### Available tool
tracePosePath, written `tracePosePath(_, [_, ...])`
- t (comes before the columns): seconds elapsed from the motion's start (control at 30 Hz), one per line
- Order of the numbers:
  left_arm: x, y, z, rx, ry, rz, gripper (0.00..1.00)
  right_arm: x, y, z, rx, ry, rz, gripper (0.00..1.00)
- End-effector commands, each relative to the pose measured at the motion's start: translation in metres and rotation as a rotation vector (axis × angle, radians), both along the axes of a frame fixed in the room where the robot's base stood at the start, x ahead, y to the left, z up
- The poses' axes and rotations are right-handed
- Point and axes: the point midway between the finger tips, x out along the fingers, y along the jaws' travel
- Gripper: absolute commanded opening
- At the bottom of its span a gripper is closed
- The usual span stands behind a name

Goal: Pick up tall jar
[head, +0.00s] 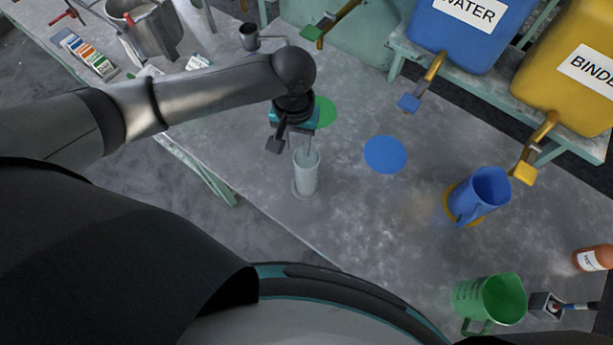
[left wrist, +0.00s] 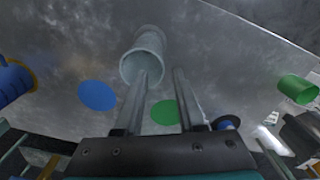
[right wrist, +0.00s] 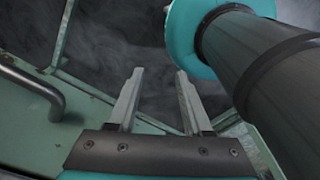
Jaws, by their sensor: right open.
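The tall jar, a pale grey translucent cylinder (head: 306,176), stands upright near the table's front edge. It also shows in the left wrist view (left wrist: 149,44), with its open mouth toward the camera. My left gripper (head: 308,150) is above the jar, pointing down, with its fingertips close to the rim. In the left wrist view its jaws (left wrist: 159,72) are apart. One finger overlaps the jar's mouth and the other is beside the jar; I cannot tell whether either touches. My right gripper (right wrist: 155,72) is open and empty, away from the jar.
Blue jug (head: 485,190) and green jug (head: 490,302) stand to the right. A blue disc (head: 385,154) and a green disc (head: 325,111) lie on the table. Blue (head: 470,30) and yellow (head: 570,75) containers with taps stand behind. A metal bucket (head: 150,30) is at the back left.

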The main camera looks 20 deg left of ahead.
Motion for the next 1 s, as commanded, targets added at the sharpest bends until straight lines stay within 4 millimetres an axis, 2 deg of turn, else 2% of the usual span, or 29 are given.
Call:
tracePosePath(0.1, [0.0,-0.001,-0.018,-0.001,0.001,-0.001,0.39,0.0,0.0,-0.003,0.0,0.0,0.0,0.5])
tracePosePath(0.33, [-0.001,0.0,-0.033,-0.001,0.0,-0.002,0.39,0.0,0.0,-0.004,0.0,0.0,0.0,0.5])
tracePosePath(0.6, [-0.003,0.003,-0.071,-0.001,0.001,-0.001,0.39,0.0,0.0,-0.009,0.0,0.0,0.0,0.5])
tracePosePath(0.93, [-0.002,0.003,-0.077,-0.002,-0.001,-0.003,0.39,0.0,0.001,-0.009,0.001,0.0,0.0,0.5])
tracePosePath(1.0, [-0.002,0.003,-0.077,-0.002,-0.001,-0.002,0.31,0.0,0.001,-0.009,0.001,0.0,0.0,0.5])
